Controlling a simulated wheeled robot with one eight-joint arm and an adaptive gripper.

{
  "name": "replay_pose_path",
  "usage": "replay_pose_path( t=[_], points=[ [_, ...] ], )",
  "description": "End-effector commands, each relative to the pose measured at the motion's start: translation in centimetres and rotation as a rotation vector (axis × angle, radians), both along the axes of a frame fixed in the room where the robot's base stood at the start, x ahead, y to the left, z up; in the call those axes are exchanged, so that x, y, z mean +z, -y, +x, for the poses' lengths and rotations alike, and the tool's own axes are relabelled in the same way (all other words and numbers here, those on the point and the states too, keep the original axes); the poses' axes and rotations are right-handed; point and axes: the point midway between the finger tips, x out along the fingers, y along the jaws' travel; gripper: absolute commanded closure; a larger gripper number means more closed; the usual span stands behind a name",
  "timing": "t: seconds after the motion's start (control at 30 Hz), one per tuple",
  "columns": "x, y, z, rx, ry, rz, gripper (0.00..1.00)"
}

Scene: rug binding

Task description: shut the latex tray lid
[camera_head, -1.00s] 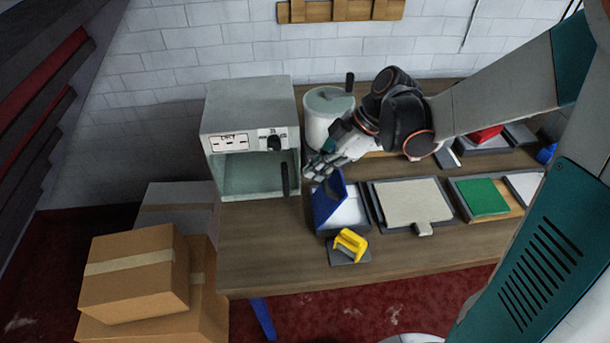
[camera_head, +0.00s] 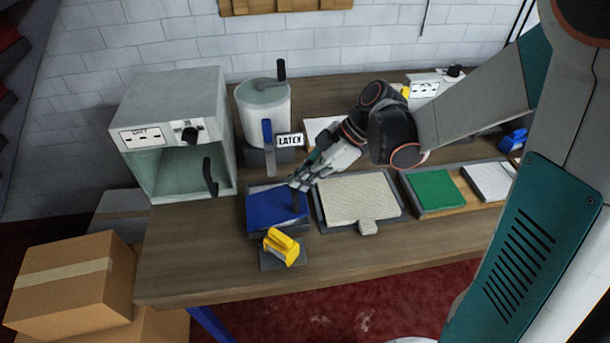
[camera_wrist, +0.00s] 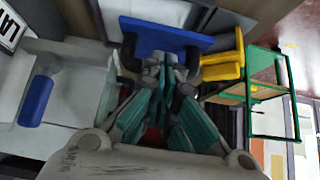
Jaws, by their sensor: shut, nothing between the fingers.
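The latex tray's blue lid (camera_head: 270,210) lies over its dark tray at the front of the bench, just behind a yellow-handled tool. It looks close to flat; I cannot tell whether it sits fully flush. The lid also shows in the wrist view as a blue panel (camera_wrist: 160,36) beyond my fingers. My gripper (camera_head: 299,184) is shut and empty at the lid's back right part, its tips touching or very close to it. In the wrist view my gripper (camera_wrist: 165,65) points at the lid. The tray's inside is hidden.
A yellow-handled tool (camera_head: 282,246) stands in front of the tray. A tray with a beige mat (camera_head: 358,199) is close on the right, then a green pad (camera_head: 434,190). A white pot (camera_head: 264,108), a LATEX sign (camera_head: 290,140) and a grey oven (camera_head: 178,110) stand behind and left.

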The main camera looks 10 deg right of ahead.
Motion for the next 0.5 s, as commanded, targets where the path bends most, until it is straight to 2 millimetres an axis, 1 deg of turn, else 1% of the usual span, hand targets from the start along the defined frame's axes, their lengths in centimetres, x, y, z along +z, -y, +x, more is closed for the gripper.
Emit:
replay_pose_path(
  t=[0.03, 0.2, 0.5],
  points=[
    [-0.9, 0.3, 0.0, -0.001, 0.000, 0.000, 1.00],
    [-2.2, 0.8, 0.0, -0.001, 0.000, 0.000, 1.00],
    [-3.3, 1.3, -0.1, 0.000, 0.000, 0.000, 1.00]
  ],
)
